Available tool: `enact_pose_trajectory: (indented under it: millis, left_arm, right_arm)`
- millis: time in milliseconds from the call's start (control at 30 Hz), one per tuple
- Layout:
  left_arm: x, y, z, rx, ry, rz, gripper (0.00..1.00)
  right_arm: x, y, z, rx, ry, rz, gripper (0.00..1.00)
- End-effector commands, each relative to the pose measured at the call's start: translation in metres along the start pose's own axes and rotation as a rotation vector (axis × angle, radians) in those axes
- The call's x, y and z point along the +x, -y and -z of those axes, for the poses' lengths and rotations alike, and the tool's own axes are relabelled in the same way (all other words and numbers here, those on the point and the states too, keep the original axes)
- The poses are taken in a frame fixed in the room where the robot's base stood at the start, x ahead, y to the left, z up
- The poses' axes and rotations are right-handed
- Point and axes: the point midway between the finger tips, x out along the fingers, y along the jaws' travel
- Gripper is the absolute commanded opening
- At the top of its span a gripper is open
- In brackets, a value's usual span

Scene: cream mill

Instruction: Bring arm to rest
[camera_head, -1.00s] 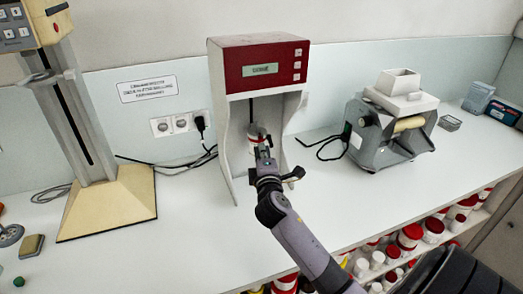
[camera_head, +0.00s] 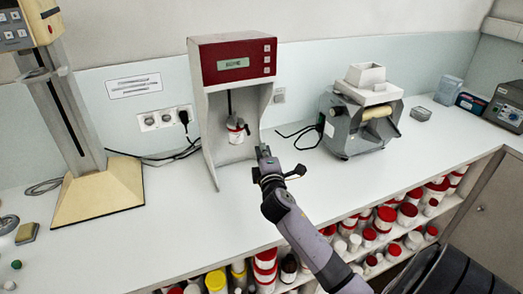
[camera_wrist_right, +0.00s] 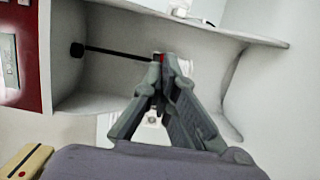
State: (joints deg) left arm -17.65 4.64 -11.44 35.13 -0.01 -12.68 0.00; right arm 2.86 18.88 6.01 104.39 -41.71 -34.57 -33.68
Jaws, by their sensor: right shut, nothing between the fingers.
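My right gripper (camera_head: 263,153) is shut and empty. In the head view it is just in front and to the right of the red-topped mixer (camera_head: 233,58), over the white bench (camera_head: 200,222). A small white and red jar (camera_head: 236,132) hangs under the mixer's stirring shaft, apart from the gripper. In the right wrist view the closed fingertips (camera_wrist_right: 168,62) point into the mixer's bay, and the fingers mostly hide the jar. My left gripper is not in view.
A grey mill with a white hopper (camera_head: 366,88) stands to the right on the bench. A tall stand with a cream base (camera_head: 100,195) is at the left. Shelves below the bench hold several red-lidded jars (camera_head: 385,216).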

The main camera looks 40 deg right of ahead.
Motion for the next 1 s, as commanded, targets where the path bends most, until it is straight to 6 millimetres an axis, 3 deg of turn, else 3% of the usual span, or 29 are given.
enact_pose_trajectory:
  millis: [100, 200, 333, 433, 567, 700, 800, 1000]
  left_arm:
    - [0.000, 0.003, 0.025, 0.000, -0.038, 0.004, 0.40]
    - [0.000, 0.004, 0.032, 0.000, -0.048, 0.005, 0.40]
    - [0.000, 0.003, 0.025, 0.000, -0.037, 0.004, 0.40]
    - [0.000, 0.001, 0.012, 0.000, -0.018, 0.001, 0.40]
    - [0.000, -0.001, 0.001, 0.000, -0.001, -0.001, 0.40]
    - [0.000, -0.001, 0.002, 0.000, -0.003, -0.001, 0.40]
    - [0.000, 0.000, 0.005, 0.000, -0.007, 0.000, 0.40]
    - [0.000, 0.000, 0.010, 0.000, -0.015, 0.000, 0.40]
  right_arm:
    - [0.000, 0.000, 0.000, 0.000, 0.000, 0.000, 0.00]
    - [0.000, 0.000, 0.000, 0.000, 0.000, 0.000, 0.00]
    - [-0.006, 0.006, 0.001, 0.022, 0.001, 0.020, 0.00]
    - [-0.028, 0.030, 0.005, 0.116, 0.014, 0.104, 0.00]
    - [-0.090, 0.087, 0.013, 0.331, 0.062, 0.328, 0.00]
    - [-0.178, 0.142, 0.026, 0.560, 0.152, 0.620, 0.00]
    - [-0.234, 0.165, 0.034, 0.667, 0.216, 0.792, 0.00]
    - [-0.318, 0.184, 0.043, 0.783, 0.321, 1.038, 0.00]
